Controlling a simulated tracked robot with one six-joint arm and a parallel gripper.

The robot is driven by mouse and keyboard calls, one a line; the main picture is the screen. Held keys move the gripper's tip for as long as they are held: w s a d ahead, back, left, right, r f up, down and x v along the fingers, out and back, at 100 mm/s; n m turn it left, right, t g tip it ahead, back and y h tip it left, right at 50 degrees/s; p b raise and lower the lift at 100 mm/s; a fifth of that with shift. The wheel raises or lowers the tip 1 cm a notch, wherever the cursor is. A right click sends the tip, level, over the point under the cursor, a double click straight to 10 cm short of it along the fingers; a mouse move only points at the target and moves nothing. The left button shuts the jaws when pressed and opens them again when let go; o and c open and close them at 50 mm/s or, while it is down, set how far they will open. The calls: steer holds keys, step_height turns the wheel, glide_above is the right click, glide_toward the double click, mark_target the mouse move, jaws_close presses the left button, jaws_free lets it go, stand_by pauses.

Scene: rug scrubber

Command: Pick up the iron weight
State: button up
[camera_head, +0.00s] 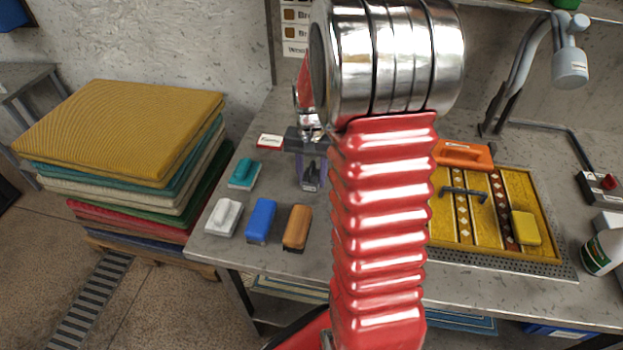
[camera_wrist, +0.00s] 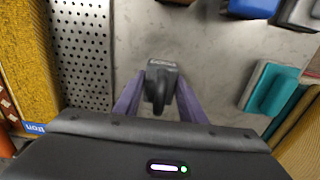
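The iron weight is a small dark block with a raised curved handle. It sits on the grey workbench and shows in the wrist view (camera_wrist: 162,78) and, partly hidden, in the head view (camera_head: 311,178). My gripper (camera_wrist: 161,82) points down with its two purple fingers on either side of the weight, and it also shows in the head view (camera_head: 311,172). The fingertips are very close to the weight's sides. I cannot tell whether they touch or press on it. My red arm hides the bench just right of the gripper in the head view.
On the workbench (camera_head: 215,255) are a teal brush (camera_head: 243,173), white brush (camera_head: 224,216), blue brush (camera_head: 262,221) and brown brush (camera_head: 297,228). A yellow patterned rug (camera_head: 480,215) lies right, beside a perforated metal strip (camera_wrist: 82,50). Stacked rugs (camera_head: 125,130) stand left.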

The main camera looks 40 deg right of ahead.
mark_target(312, 166)
jaws_close()
stand_by(0.3)
steer(key=shift+r, duration=0.15)
step_height(312, 166, up, 9)
steer(key=shift+r, duration=0.4)
stand_by(0.4)
steer(key=shift+s, duration=0.15)
stand_by(0.5)
